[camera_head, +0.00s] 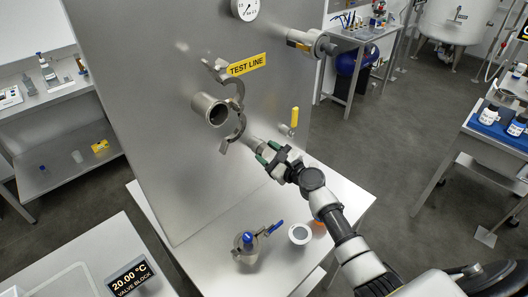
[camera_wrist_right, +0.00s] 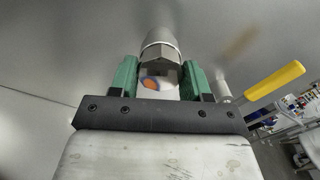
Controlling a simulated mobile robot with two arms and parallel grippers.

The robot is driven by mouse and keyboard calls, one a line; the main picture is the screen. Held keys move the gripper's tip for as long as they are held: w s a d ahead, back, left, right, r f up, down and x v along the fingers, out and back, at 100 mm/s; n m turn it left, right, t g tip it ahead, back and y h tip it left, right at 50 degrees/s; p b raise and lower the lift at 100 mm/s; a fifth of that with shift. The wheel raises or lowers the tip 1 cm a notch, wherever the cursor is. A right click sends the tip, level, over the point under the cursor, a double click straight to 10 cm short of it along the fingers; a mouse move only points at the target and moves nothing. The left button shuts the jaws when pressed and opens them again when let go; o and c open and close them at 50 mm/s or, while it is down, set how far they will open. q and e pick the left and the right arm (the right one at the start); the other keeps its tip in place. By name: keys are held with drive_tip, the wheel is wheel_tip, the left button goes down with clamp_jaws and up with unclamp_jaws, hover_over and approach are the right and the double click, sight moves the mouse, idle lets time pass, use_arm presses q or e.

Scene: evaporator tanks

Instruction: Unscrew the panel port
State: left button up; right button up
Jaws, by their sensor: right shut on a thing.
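The panel port (camera_head: 253,143) is a grey metal fitting that sticks out of the steel panel, right of and below the open pipe. In the right wrist view its hexagonal part (camera_wrist_right: 160,55) sits between the green fingers, with a rounder body behind it. My right gripper (camera_head: 269,152) is shut on the port from the front; it also shows in the right wrist view (camera_wrist_right: 160,78). A pale end face with an orange spot and a dark blue edge shows between the fingers. My left gripper is not in view.
An open pipe stub (camera_head: 208,108) and an open hinged clamp (camera_head: 237,92) are close by on the panel (camera_head: 150,120). A yellow-handled valve (camera_head: 293,120) is right of the port. A blue-handled valve (camera_head: 247,248) and a round ring (camera_head: 299,234) rest on the bench below.

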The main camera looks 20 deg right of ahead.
drive_tip(key=shift+f+n+b, duration=0.15)
drive_tip(key=shift+n+b, duration=0.45)
drive_tip(key=shift+n, duration=0.6)
drive_tip(key=shift+r+n, duration=0.2)
drive_tip(key=shift+n, duration=0.2)
drive_tip(key=shift+f+n+b, duration=0.15)
drive_tip(key=shift+n+b, duration=0.25)
drive_tip(key=shift+b, duration=0.05)
drive_tip(key=n+b, duration=0.1)
drive_tip(key=n, duration=0.1)
drive_tip(key=shift+n+b, duration=0.3)
drive_tip(key=shift+b, duration=0.05)
drive_tip(key=shift+n, duration=0.9)
drive_tip(key=shift+b, duration=0.3)
